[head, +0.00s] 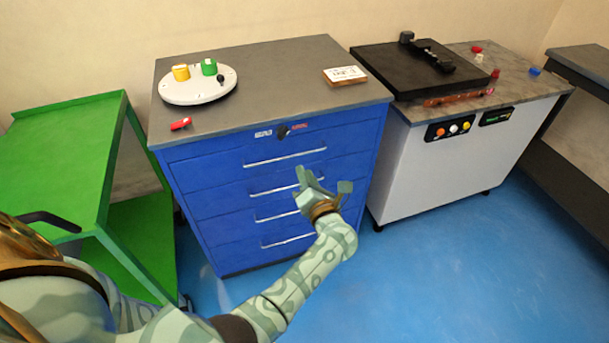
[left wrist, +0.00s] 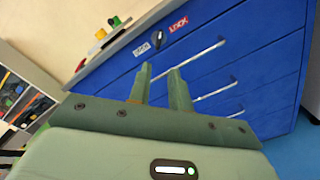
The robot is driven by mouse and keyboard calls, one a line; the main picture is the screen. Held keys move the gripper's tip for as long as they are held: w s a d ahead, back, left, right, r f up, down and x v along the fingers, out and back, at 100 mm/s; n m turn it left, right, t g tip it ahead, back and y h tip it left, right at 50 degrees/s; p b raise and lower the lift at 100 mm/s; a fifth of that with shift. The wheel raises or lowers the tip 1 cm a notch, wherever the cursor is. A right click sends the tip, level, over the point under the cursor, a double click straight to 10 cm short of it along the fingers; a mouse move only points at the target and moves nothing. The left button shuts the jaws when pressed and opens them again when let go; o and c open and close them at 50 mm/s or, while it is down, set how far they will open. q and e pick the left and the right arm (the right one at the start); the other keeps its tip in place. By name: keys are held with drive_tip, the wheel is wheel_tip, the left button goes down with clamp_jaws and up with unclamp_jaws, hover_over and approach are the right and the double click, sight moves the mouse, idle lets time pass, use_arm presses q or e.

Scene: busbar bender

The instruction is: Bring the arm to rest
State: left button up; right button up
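My left arm (head: 300,278) reaches in from the lower left in the head view. My left gripper (head: 323,183) is in front of the blue drawer cabinet (head: 225,220), at the height of its drawers. In the left wrist view its two fingers (left wrist: 160,72) stand apart, with the blue drawer front showing between them and nothing held. I cannot tell the exact gap to the cabinet front. My right gripper is not in either view.
The cabinet top carries a round white plate (head: 198,90) with yellow and green cylinders, a red item (head: 181,124) and a labelled block (head: 345,76). A green cart (head: 60,150) stands left and a white machine (head: 440,165) right. Blue floor (head: 460,280) is clear at lower right.

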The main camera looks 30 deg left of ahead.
use_arm(q)
drive_tip(key=w+d+f+m+t+h, duration=0.2)
drive_tip(key=d+f+m+t+h, duration=0.5)
drive_tip(key=m, duration=1.3)
drive_tip(key=s+d+f+m+g+h, duration=0.35)
drive_tip(key=s+f+m, duration=0.3)
drive_tip(key=f, duration=0.35)
drive_tip(key=s+d+f+m+g+h, duration=0.3)
drive_tip(key=s+f+m+g+h, duration=0.15)
drive_tip(key=s+f+m, duration=0.35)
drive_tip(key=s+a+f+m+g, duration=0.2)
drive_tip(key=s+f+g, duration=0.2)
drive_tip(key=s+f, duration=0.65)
drive_tip(key=s+a+f+m+g, duration=0.1)
drive_tip(key=s+a+f+g, duration=0.1)
drive_tip(key=s, duration=0.8)
drive_tip(key=s+a+f+m+g, duration=0.1)
drive_tip(key=s+a+g, duration=0.1)
drive_tip(key=s, duration=0.9)
drive_tip(key=s+a+f+m+g+y, duration=0.1)
drive_tip(key=s+a, duration=0.3)
drive_tip(key=s, duration=0.7)
drive_tip(key=shift+f+m+g, duration=0.55)
drive_tip(key=shift+f+g, duration=0.15)
drive_tip(key=shift+f, duration=0.1)
drive_tip(key=shift+s+a, duration=0.1)
